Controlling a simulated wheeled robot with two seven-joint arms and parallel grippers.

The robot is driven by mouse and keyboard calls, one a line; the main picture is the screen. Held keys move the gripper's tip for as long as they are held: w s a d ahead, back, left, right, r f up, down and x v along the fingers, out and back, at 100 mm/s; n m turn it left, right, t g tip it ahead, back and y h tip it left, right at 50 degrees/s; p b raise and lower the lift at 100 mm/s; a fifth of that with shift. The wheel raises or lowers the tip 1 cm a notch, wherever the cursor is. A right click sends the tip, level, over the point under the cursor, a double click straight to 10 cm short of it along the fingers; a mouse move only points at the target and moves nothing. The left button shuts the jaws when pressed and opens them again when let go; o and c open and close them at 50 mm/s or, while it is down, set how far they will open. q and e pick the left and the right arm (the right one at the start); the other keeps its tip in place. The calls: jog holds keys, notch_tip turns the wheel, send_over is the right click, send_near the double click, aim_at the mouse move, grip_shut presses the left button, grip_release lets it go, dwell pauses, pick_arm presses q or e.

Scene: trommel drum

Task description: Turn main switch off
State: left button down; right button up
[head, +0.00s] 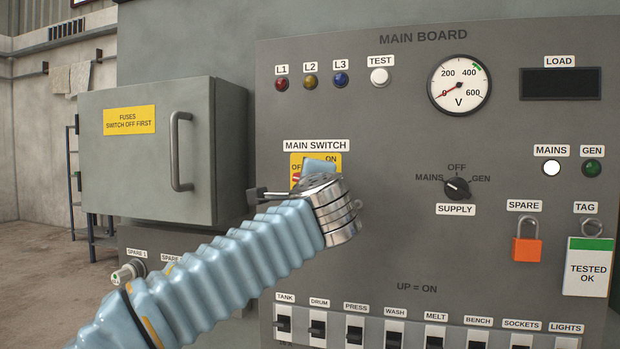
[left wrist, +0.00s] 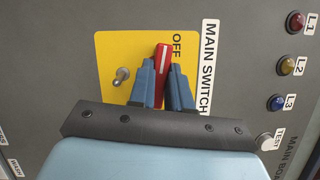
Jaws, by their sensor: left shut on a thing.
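The main switch is a red handle on a yellow plate (head: 334,160), under the MAIN SWITCH label. In the left wrist view, the red handle (left wrist: 163,58) points up the picture to the OFF word, which is the left side of the plate in the head view. My left gripper (head: 318,166) is at the plate and covers much of it. In the left wrist view its two blue fingers (left wrist: 161,88) are shut on the handle, one on each side. The ON word shows at the plate's upper right in the head view. My right gripper is not in view.
The voltmeter (head: 459,84) needle is near 0 and the load display (head: 560,83) is dark. The MAINS lamp (head: 551,168) is white. The supply knob (head: 457,188) and a row of breakers (head: 355,331) are nearby. A grey fuse cabinet (head: 140,165) stands out at left.

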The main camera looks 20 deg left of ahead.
pick_arm(q)
jog(key=shift+n+g+p, duration=0.3)
jog(key=shift+n+g, duration=0.1)
jog(key=shift+n, duration=0.6)
jog(key=c, duration=1.1)
grip_release()
jog(key=shift+o, duration=0.2)
jog(key=b+v, duration=0.2)
jog(key=v, duration=1.2)
jog(key=shift+a, duration=0.15)
